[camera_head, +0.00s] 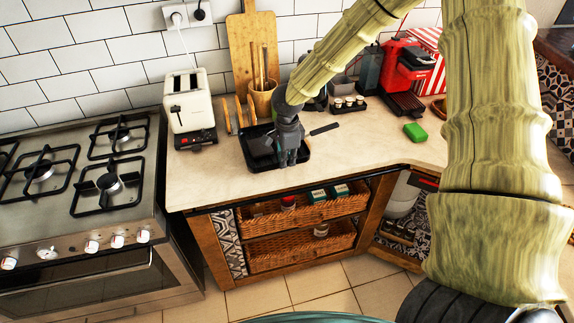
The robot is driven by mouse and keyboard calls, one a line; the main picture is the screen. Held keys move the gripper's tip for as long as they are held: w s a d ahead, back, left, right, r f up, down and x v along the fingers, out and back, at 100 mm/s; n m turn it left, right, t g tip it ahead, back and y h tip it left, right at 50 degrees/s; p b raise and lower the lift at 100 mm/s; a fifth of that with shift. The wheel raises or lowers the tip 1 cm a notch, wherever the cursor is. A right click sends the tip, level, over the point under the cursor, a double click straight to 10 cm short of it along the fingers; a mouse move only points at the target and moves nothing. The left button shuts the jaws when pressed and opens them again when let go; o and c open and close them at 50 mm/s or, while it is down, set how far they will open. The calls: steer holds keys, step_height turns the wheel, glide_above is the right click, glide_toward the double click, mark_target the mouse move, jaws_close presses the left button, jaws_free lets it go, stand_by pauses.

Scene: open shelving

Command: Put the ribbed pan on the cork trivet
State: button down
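A black, square, shallow pan (259,163) lies on the counter in front of the cutting board. A dark handle (324,129) sticks out behind my gripper to the right; whether it belongs to this pan is hard to tell. Ribs on the pan's floor are too small to make out. My gripper (290,160) points down over the right part of the pan and hides some of it. Whether its fingers touch the pan or stand apart is not clear. I cannot make out a cork trivet for certain.
A cream toaster (187,105) stands left of the pan, with the stove (75,190) farther left. A wooden crock (262,100) with utensils stands behind.

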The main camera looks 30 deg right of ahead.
steer(key=shift+f+p, duration=0.65)
steer(key=shift+f, duration=1.05)
steer(key=c, duration=2.1)
jaws_free()
steer(key=shift+f, duration=0.15)
steer(key=o, duration=0.5)
steer(key=shift+c, duration=0.2)
